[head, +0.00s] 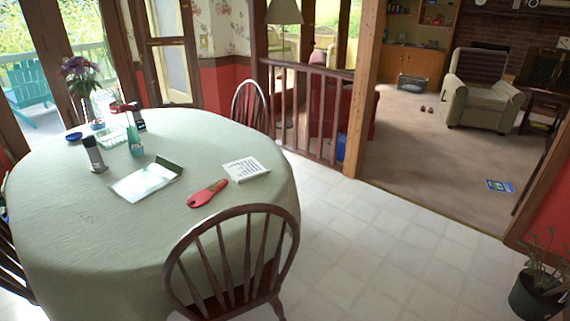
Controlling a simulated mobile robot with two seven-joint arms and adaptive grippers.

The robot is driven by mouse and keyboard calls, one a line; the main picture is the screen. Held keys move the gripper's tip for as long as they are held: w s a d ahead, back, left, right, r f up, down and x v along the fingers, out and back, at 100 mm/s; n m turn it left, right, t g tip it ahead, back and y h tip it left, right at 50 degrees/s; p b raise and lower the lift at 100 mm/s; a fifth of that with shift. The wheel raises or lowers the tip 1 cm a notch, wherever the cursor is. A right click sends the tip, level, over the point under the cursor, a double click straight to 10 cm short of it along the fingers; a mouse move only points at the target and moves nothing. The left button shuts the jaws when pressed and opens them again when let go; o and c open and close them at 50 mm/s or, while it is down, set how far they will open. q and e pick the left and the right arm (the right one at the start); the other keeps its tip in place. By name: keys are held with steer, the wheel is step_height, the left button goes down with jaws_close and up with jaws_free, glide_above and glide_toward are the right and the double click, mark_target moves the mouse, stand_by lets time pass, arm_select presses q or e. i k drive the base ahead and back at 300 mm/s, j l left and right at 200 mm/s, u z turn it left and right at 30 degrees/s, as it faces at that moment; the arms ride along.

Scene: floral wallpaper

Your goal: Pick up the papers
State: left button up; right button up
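A white sheet with dark print (246,169) lies on the right side of the round table (110,240), which has a pale green cloth. A larger, glossy white paper or booklet with a dark edge (147,180) lies near the table's middle; I cannot tell which it is. A small blue printed sheet (499,186) lies on the carpet at the far right. Neither of my grippers is in view.
A red handled object (207,194) lies between the papers and the near chair. Bottles (94,154) and a flower vase (88,88) stand toward the table's back left. Wooden chairs (236,262) surround the table. Tiled floor (390,250) is clear to the right; a potted plant (537,290) stands lower right.

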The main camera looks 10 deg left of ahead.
mark_target(248, 169)
steer(key=i+l+z, duration=0.25)
steer(key=i+z, duration=0.15)
steer(key=i, duration=0.15)
steer(key=i+z, duration=0.35)
steer(key=i, duration=0.25)
steer(key=i+l+u, duration=0.15)
steer(key=i+u, duration=0.25)
steer(key=i, duration=0.15)
steer(key=i+l+u, duration=0.55)
steer(key=u, duration=0.2)
steer(key=i+l+u, duration=0.2)
steer(key=u, duration=0.2)
steer(key=i+l+u, duration=0.35)
steer(key=k+j, duration=0.1)
